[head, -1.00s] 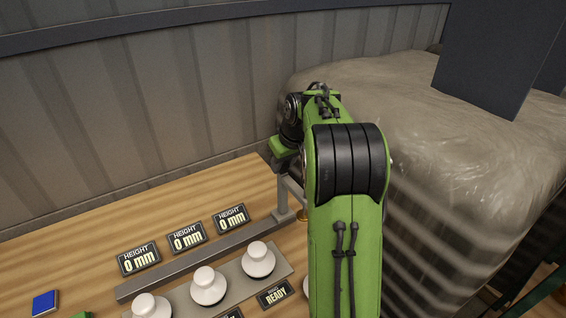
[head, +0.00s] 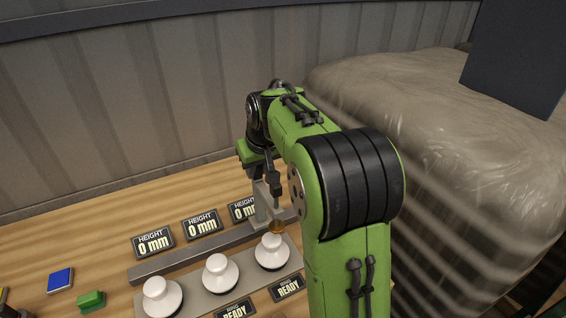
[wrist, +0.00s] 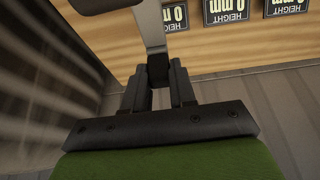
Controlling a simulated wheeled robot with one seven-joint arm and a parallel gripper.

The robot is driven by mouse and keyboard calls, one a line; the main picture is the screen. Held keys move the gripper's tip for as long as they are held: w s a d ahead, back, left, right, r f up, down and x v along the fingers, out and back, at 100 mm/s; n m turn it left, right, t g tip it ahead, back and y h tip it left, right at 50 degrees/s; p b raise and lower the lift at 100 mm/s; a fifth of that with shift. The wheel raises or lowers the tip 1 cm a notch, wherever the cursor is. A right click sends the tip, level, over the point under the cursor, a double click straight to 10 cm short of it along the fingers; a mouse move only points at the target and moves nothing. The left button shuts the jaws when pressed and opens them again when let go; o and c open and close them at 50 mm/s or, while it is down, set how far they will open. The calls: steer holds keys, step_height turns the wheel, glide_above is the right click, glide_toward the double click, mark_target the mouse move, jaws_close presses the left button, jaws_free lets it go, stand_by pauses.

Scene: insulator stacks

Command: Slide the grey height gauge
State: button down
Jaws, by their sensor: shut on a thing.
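The grey height gauge (head: 260,204) stands upright at the right part of the long grey rail (head: 150,274) on the wooden table. My gripper (head: 274,188) is shut on the gauge's upper part. In the wrist view the gripper (wrist: 158,84) closes on the grey post (wrist: 150,22). A brass-coloured tip (head: 277,227) of the gauge shows just above the rightmost white insulator (head: 271,252). I cannot tell whether they touch. Two more white insulators, the middle one (head: 220,273) and the left one (head: 162,297), stand on a grey strip in front of the rail.
Three height displays stand behind the rail; the left (head: 153,241) and middle (head: 202,225) read 0 mm, and the right (head: 243,209) is partly covered. READY signs (head: 288,288) lie in front. A blue pad (head: 61,280) and green block (head: 91,300) are at left. A wrapped bale (head: 420,100) stands right.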

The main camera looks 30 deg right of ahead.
steer(key=shift+a, duration=0.8)
steer(key=c, duration=0.9)
jaws_free()
steer(key=shift+w+f, duration=0.1)
steer(key=shift+w, duration=0.05)
steer(key=p+v, duration=0.3)
steer(key=v, duration=1.3)
steer(key=shift+w, duration=0.1)
